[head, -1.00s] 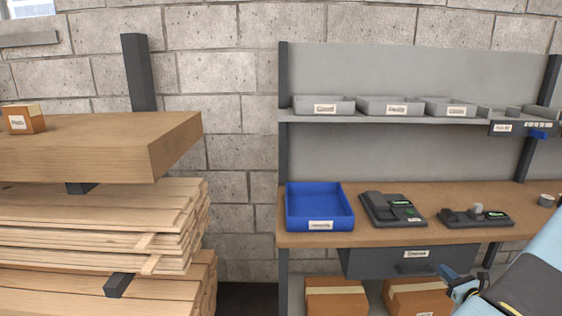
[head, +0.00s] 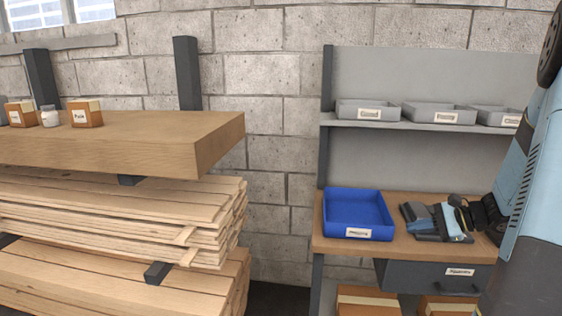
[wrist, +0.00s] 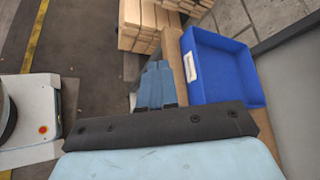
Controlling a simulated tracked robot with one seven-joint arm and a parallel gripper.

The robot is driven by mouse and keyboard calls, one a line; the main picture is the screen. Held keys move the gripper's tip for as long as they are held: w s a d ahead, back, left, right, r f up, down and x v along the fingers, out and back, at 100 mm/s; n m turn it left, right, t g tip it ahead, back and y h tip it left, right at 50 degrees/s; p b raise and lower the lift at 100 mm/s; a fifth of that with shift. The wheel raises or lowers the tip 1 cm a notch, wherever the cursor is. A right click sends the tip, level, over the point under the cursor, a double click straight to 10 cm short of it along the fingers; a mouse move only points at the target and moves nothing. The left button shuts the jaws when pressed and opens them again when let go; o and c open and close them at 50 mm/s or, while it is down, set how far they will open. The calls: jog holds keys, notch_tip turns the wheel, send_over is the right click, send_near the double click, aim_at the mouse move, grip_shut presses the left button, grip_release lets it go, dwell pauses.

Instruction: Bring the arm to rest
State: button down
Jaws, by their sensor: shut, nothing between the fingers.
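My gripper (head: 424,220) shows in the head view at the right, in front of the workbench, just right of the blue tray. Its light blue and dark arm comes down along the right edge. In the wrist view my gripper (wrist: 156,72) has its two blue fingers together with nothing between them. The blue tray (head: 346,230) sits on the bench, looks empty and bears a white label. It also shows in the wrist view (wrist: 192,62), right of the fingers and apart from them. A dark device on the bench is mostly hidden behind my gripper.
The workbench (head: 325,243) has a shelf with grey trays (head: 438,114) above and cardboard boxes (head: 368,302) below. At the left, stacked planks (head: 110,215) lie under a thick wooden slab (head: 150,135) carrying small boxes and a jar. A gap separates stack and bench.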

jog(key=s+a+r+n+h, duration=0.5)
jog(key=s+a+r+n, duration=0.2)
jog(key=s, duration=0.4)
jog(key=s+a+r+n+h, duration=0.6)
jog(key=s+r+n, duration=0.3)
jog(key=s+r, duration=0.2)
jog(key=shift+a, duration=0.85)
jog(key=shift+s, duration=0.1)
